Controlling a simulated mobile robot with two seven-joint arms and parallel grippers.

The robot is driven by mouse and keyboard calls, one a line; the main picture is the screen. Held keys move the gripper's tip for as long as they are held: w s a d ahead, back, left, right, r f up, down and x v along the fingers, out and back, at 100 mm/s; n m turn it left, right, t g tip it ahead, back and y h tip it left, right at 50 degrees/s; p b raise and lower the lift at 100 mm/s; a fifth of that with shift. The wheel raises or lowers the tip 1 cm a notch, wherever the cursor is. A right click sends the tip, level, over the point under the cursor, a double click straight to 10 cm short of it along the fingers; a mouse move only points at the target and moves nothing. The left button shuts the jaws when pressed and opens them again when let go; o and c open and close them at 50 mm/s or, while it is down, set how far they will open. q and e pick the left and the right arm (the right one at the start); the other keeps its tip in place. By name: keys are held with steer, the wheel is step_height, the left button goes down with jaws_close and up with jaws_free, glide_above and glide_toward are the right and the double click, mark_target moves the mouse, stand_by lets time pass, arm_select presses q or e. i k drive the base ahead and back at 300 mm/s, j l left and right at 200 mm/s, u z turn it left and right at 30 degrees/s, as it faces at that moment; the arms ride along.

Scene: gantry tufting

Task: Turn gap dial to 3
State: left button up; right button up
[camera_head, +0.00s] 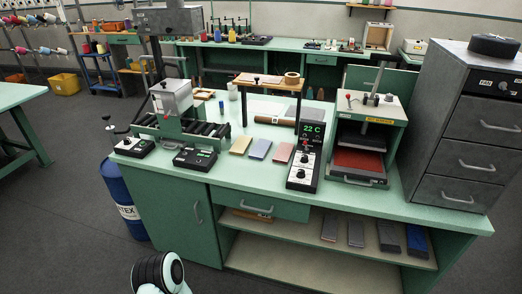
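A roller machine (181,126) with black rollers stands at the left of the green workbench (245,178). A small black control box (134,147) with knobs sits at its front left. A second black box (195,157) with a small green display lies to its right. A tall black panel (305,157) shows "22 C" and has two round knobs, one above the other. Dial labels are too small to read, so I cannot tell which is the gap dial or its setting. Neither gripper shows; only a rounded black and white part of mine is at the bottom.
Several coloured flat blocks (259,148) lie between the boxes and the tall panel. A press (361,150) with a red pad stands right of the panel, beside a grey drawer cabinet (463,130). A blue drum (124,197) stands left of the bench. The bench's front strip is clear.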

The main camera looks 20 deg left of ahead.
mark_target(126, 141)
steer(key=u, duration=1.4)
steer(key=i+j+z, duration=0.1)
steer(key=i+j, duration=0.55)
steer(key=i+j+z, duration=0.1)
steer(key=i+j, duration=0.5)
steer(key=j, duration=0.15)
